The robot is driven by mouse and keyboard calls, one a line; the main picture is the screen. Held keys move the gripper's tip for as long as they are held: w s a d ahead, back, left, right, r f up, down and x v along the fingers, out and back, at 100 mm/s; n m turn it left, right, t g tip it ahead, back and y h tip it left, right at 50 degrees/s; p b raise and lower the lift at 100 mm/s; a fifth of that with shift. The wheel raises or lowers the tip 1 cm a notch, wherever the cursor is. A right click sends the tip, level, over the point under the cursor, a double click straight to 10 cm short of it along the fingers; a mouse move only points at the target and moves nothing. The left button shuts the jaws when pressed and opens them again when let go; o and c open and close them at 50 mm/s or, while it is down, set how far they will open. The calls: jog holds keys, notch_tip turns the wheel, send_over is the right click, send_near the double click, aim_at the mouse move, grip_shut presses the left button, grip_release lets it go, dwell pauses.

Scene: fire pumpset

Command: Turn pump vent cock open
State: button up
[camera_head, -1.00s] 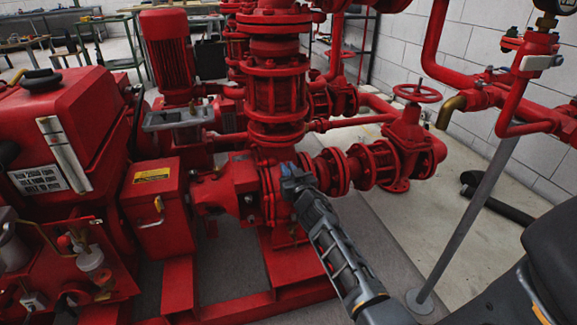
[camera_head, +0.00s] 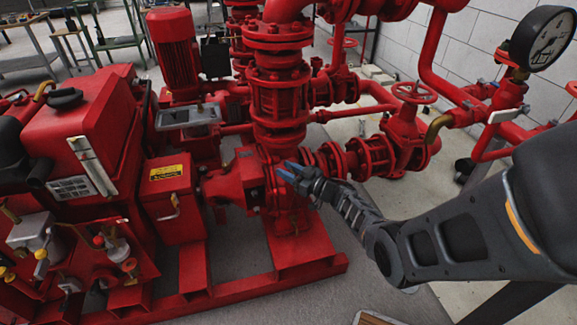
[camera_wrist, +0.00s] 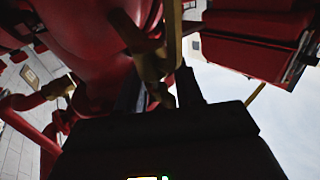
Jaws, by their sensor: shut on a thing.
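The red pump casing (camera_head: 252,182) stands in the middle of the head view, below the vertical red pipe. My gripper (camera_head: 287,172) reaches in from the right and its tips are against the casing's upper right side. In the wrist view, a brass-coloured cock (camera_wrist: 150,66) sits against the red casing, between and just beyond the dark fingers of my gripper (camera_wrist: 160,92). The gripper is shut on this vent cock. In the head view the cock is hidden by the gripper, and its exact angle is hard to tell in the dark wrist view.
A red valve with a handwheel (camera_head: 414,93) and flanged pipe stand right of the casing, close to my arm. A pressure gauge (camera_head: 542,38) hangs at upper right. The red engine block (camera_head: 75,130) fills the left. Grey floor (camera_head: 300,305) is free in front of the red base frame.

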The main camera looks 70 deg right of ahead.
jog(key=shift+o, duration=0.5)
jog(key=n+y, duration=0.1)
jog(key=n+y+b, duration=0.1)
jog(key=y, duration=0.1)
jog(key=n+y+b, duration=0.1)
jog(key=shift+w+a+f+y, duration=0.1)
jog(key=shift+a+f+y, duration=0.15)
jog(key=shift+y, duration=0.15)
jog(key=shift+o, duration=0.5)
jog(key=n+y+b, duration=0.2)
jog(key=y+b, duration=0.1)
jog(key=n+y+b, duration=0.1)
jog(key=y, duration=0.1)
jog(key=shift+a+f+n+g+b, duration=0.2)
jog(key=shift+a+n+g+b, duration=0.1)
jog(key=shift+g+b, duration=0.1)
jog(key=n+g+y+b, duration=0.1)
jog(key=y+b, duration=0.1)
jog(key=n+g+y+b, duration=0.1)
jog(key=b, duration=0.1)
jog(key=n+g+y+b, duration=0.1)
jog(key=y+b, duration=0.1)
jog(key=shift+s+a+r+n+y, duration=0.25)
jog(key=shift+s+n+y, duration=0.05)
jog(key=shift+n, duration=0.1)
jog(key=shift+r+b, duration=0.2)
jog(key=shift+b, duration=0.1)
jog(key=o, duration=1)
jog(key=shift+c, duration=0.2)
jog(key=shift+s+d, duration=0.1)
